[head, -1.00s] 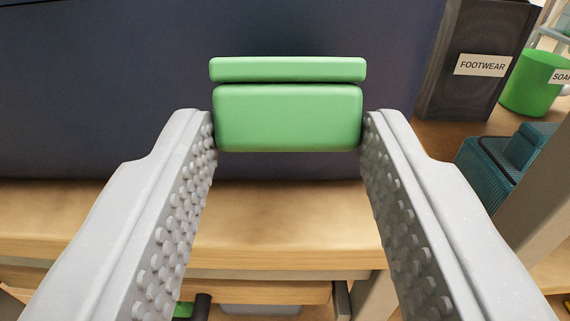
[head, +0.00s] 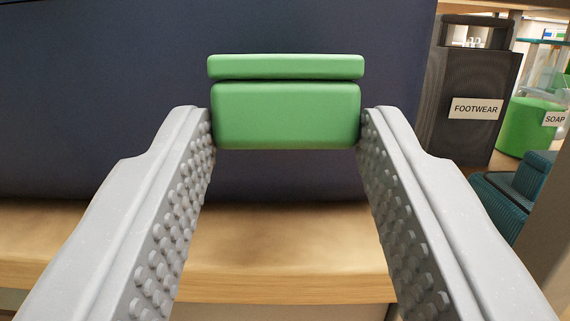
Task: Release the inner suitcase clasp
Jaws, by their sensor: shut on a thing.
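The clasp is a green piece with a thin upper bar (head: 285,67) and a larger lower block (head: 285,115), on the front of a dark navy suitcase (head: 100,100). My gripper (head: 286,125) is shut on the lower block, one fingertip against its left side and one against its right. The upper bar sits just above the block, with a narrow dark gap between them. The back of the clasp, where it meets the suitcase, is hidden.
The suitcase stands on a light wooden shelf (head: 280,255). To the right are a dark bin labelled FOOTWEAR (head: 470,85), a green container labelled SOAP (head: 527,127) and a teal ribbed case (head: 508,195). A grey post (head: 550,215) stands at the far right.

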